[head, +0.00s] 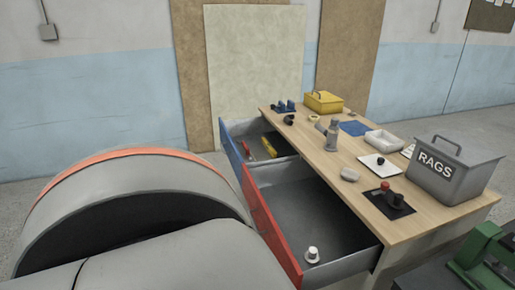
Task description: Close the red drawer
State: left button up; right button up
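The red drawer (262,212) is pulled out from the left side of the wooden-topped workbench (330,160). Its red front faces left, and its grey inside is open to view. A small white round piece (312,254) lies in it near the front end. Part of the red front's lower left is hidden by the close foreground. A blue drawer (232,150) beyond it is also pulled out and holds a yellow item (268,148) and a red one. Neither of my grippers shows in the head view.
The bench top holds a grey RAGS bin (447,168), a yellow box (323,102), a white tray (384,141), a black plate with a red-knobbed part (389,203) and small tools. Green machinery (485,255) stands at the lower right. A pale panel (255,60) leans on the wall behind.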

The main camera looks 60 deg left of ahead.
aim_at(294, 210)
jog(key=u, duration=2)
